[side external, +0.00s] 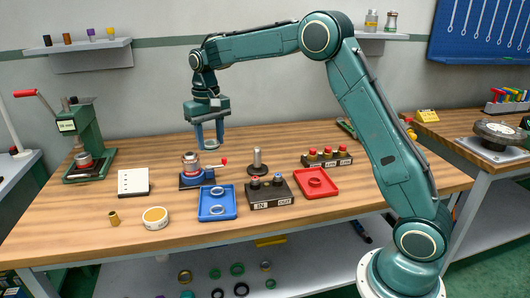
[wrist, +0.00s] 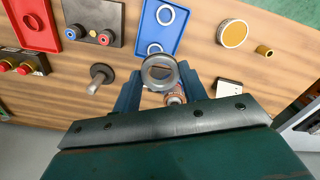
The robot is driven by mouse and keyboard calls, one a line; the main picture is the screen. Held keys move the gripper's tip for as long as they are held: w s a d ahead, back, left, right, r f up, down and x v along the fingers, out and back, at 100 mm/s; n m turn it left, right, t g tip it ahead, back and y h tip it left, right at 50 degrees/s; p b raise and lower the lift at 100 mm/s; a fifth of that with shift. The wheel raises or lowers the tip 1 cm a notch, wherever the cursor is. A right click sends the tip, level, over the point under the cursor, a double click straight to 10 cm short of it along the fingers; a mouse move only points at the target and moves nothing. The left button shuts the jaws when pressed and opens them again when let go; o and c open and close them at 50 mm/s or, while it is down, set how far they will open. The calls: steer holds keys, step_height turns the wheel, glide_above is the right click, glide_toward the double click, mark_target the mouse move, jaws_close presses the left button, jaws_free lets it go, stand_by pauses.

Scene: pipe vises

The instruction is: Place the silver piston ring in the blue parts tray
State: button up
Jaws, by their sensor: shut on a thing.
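My gripper (side external: 209,138) is shut on a silver ring (wrist: 160,72) and holds it in the air above the bench. In the wrist view the ring sits between the two fingers of my gripper (wrist: 160,82); in the side view it is small and hard to make out. The blue parts tray (side external: 231,207) lies on the bench below and in front of my gripper, with two silver-grey rings in it. The tray also shows in the wrist view (wrist: 175,34), just beyond the held ring.
A small vise with a red handle (side external: 191,169) stands behind the tray. A white block (side external: 133,183) and a round yellow-topped tin (side external: 155,218) are to the left.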

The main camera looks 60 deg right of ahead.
glide_above(218, 204)
step_height(218, 204, down, 15)
steer(key=shift+w+r, duration=0.1)
stand_by(0.4)
steer(key=shift+f, duration=0.4)
step_height(218, 204, down, 3)
steer(key=shift+r, duration=0.15)
steer(key=shift+c, duration=0.4)
steer(key=shift+f, duration=0.55)
jaws_close()
steer(key=o, duration=1)
jaws_free()
steer(key=shift+o, duration=0.8)
steer(key=shift+r, duration=0.1)
steer(key=shift+r, duration=0.15)
